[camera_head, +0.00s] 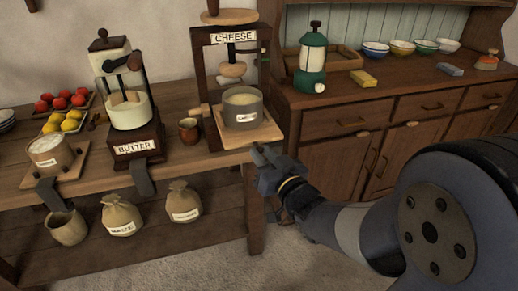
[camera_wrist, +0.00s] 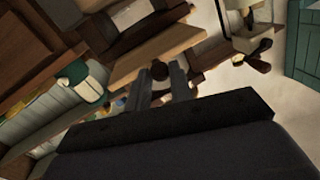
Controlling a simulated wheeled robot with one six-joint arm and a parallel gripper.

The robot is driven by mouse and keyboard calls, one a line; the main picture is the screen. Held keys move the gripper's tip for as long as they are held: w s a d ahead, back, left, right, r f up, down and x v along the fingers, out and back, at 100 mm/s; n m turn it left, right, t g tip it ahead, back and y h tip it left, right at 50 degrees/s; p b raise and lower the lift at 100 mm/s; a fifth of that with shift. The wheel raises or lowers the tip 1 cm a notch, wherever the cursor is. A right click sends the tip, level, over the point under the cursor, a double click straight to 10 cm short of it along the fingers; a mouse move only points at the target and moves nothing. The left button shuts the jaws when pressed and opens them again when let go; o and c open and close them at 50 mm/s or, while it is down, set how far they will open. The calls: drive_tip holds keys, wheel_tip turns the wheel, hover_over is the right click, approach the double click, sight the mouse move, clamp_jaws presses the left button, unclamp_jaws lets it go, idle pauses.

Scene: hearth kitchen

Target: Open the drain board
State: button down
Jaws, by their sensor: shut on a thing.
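The cheese press (camera_head: 201,65), with a sign reading CHEESE, stands at the right end of the wooden counter. A pale wooden drain board (camera_head: 262,134) lies at its foot with a grey labelled pot (camera_head: 242,112) standing on it. My gripper (camera_head: 263,155) is at the front right edge of this board. In the wrist view, my gripper (camera_wrist: 161,82) has its two fingers on either side of a dark round knob (camera_wrist: 160,70), in front of the board's edge (camera_wrist: 142,56). It is shut on the knob. The fingers hide part of the knob.
The butter churn (camera_head: 130,105), a small brown cup (camera_head: 189,130) and a tray of red fruit (camera_head: 62,101) are on the counter. Sacks (camera_head: 184,201) sit on the shelf below. A cabinet (camera_head: 340,150) with a green lantern (camera_head: 311,65) stands at right. The floor in front is clear.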

drive_tip(key=shift+s, duration=0.1)
drive_tip(key=c, duration=1.3)
unclamp_jaws()
drive_tip(key=shift+o, duration=0.2)
drive_tip(key=p+v, duration=0.1)
drive_tip(key=v, duration=1)
drive_tip(key=b+x, duration=0.1)
drive_tip(key=x, duration=1)
